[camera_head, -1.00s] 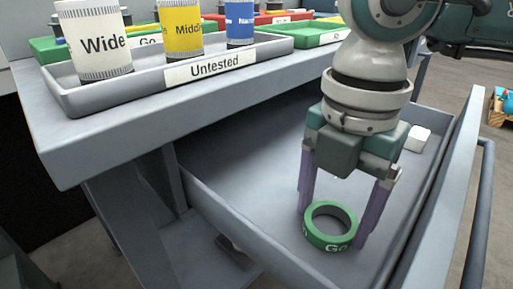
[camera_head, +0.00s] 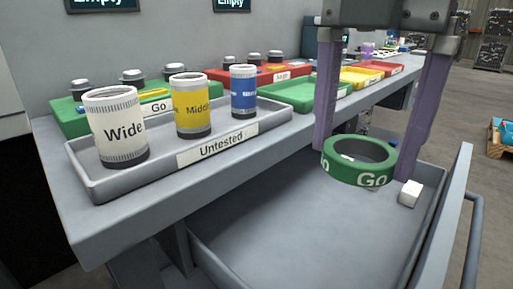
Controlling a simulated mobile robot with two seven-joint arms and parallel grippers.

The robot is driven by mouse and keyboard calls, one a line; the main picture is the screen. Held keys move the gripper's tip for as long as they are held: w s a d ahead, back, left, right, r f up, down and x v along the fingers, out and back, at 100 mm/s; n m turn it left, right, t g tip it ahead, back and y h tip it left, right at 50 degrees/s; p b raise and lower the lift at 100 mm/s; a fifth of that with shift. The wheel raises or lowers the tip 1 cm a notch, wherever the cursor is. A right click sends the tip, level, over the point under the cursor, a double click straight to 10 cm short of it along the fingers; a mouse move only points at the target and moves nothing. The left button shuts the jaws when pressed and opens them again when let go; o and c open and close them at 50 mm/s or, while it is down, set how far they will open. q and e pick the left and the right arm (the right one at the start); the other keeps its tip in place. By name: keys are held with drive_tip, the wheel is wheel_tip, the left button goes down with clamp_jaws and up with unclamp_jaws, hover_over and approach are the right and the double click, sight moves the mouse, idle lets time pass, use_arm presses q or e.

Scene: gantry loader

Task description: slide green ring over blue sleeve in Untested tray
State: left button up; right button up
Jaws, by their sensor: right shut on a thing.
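The green ring (camera_head: 358,174), marked "Go", is held between the two purple fingers of my right gripper (camera_head: 363,160). It hangs roughly level above the open drawer, to the right of the bench edge. The blue sleeve (camera_head: 244,92) stands upright at the right end of the grey Untested tray (camera_head: 258,142). A yellow sleeve (camera_head: 191,105) marked "Middle" and a white sleeve (camera_head: 116,128) marked "Wide" stand to its left in the same tray. The ring is apart from all the sleeves. My left gripper is not in view.
The open drawer (camera_head: 300,245) holds a small white block (camera_head: 410,194). Behind the Untested tray are a green Go tray (camera_head: 72,117) and a red tray (camera_head: 291,73). Another green tray (camera_head: 304,96) and a yellow tray (camera_head: 362,78) lie farther right along the bench.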

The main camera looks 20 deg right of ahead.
drive_tip(key=shift+r, duration=0.3)
drive_tip(key=shift+r, duration=0.1)
wheel_tip(320, 180, up, 4)
drive_tip(key=p, duration=0.4)
drive_tip(key=shift+r, duration=0.15)
idle(0.3)
